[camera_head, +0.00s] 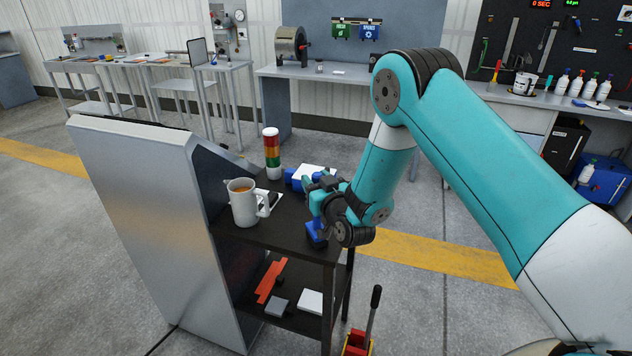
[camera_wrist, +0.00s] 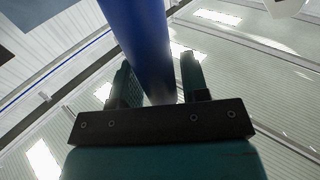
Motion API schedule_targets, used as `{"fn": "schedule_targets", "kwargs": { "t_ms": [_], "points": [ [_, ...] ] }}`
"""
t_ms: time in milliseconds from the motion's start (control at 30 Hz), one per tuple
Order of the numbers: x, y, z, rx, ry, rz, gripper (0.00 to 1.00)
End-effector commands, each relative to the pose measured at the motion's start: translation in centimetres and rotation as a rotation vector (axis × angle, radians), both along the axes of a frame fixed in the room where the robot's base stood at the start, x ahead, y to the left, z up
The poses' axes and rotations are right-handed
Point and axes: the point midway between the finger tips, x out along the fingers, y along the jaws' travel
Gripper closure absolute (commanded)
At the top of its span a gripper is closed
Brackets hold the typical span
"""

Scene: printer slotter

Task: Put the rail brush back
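My gripper (camera_head: 314,190) is above the dark side table (camera_head: 262,232), near its right edge. In the wrist view its two fingers (camera_wrist: 158,82) stand close on either side of a smooth blue, rounded piece. This looks like the rail brush (camera_wrist: 142,38), gripped by the fingers. In the head view a blue piece (camera_head: 317,232) shows just below my gripper, low over the table edge. The bristles cannot be made out.
A white mug (camera_head: 243,205) of brown drink, a red-amber-green light tower (camera_head: 271,153) and a blue-and-white item (camera_head: 306,176) stand on the table. A tall metal cabinet panel (camera_head: 150,210) borders its left. A lower shelf holds an orange piece (camera_head: 270,280).

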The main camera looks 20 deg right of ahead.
Motion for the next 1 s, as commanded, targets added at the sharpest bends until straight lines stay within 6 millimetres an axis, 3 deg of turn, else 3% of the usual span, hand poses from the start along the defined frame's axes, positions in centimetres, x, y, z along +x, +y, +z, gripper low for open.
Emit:
{"fn": "schedule_targets", "kwargs": {
  "t_ms": [433,1000],
  "points": [
    [-0.3,0.0,0.1,-0.001,0.001,0.0,0.46],
    [-10.8,-1.7,-0.4,-0.001,0.002,0.0,0.46]
  ]
}}
